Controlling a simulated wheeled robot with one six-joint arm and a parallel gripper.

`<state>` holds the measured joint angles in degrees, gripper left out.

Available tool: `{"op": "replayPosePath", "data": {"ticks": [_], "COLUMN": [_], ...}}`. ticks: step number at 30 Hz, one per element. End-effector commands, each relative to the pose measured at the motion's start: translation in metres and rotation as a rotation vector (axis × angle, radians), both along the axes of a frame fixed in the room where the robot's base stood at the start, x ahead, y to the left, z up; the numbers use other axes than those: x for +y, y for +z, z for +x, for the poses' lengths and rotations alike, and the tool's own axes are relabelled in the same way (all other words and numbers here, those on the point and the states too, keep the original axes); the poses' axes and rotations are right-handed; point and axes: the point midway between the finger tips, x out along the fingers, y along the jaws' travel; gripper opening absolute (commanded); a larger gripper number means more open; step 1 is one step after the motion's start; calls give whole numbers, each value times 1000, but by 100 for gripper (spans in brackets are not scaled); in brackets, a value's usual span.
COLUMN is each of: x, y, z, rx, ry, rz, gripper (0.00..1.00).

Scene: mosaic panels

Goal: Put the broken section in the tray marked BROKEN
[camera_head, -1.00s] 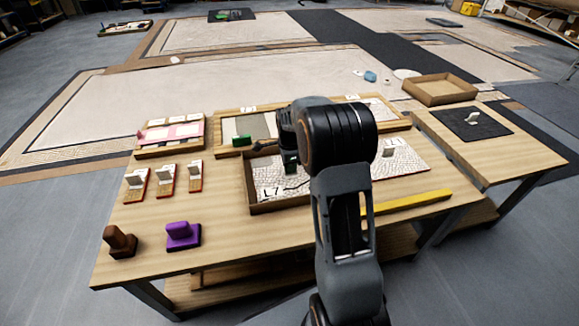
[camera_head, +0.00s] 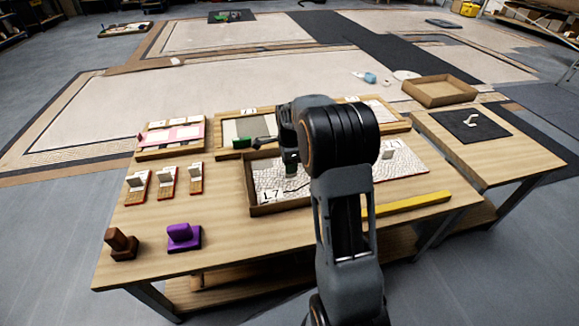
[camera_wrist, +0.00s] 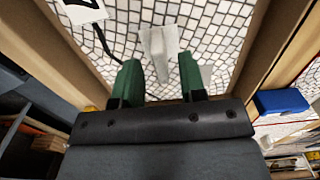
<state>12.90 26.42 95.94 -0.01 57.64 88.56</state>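The mosaic section labelled L7 (camera_head: 268,190) lies in a walled wooden tray (camera_head: 284,209) on the near table. In the wrist view, the mosaic (camera_wrist: 212,20) has a dark, crack-like line (camera_wrist: 105,42) running from its white label (camera_wrist: 82,10). A pale upright grip piece (camera_wrist: 159,45) stands on it. My gripper (camera_wrist: 160,82) is open, with its green fingers on either side of the grip piece's near end and gaps visible. In the head view, my gripper (camera_head: 291,168) is over this tray. I cannot read a BROKEN mark anywhere.
An empty wooden tray (camera_head: 408,93) stands at the right, behind a dark mat (camera_head: 490,121) with a small pale piece. A second mosaic panel (camera_head: 412,163) lies right of my arm. A purple stamp-like block (camera_head: 183,235), a brown one (camera_head: 120,242) and a yellow bar (camera_head: 410,203) are nearby.

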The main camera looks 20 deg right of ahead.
Motion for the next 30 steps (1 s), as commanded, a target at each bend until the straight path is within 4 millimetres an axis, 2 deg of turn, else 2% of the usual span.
{"op": "replayPosePath", "data": {"ticks": [1, 6, 15, 21, 30], "x": [0, 0, 0, 0, 0], "y": [15, 49, 91, 100, 101], "z": [0, 0, 0, 0, 0], "rx": [-4, -4, -1, 0, 0], "ry": [0, 0, 0, 0, 0], "rz": [-1, -1, 0, 0, 0], "gripper": [38, 38, 38, 38, 38]}}
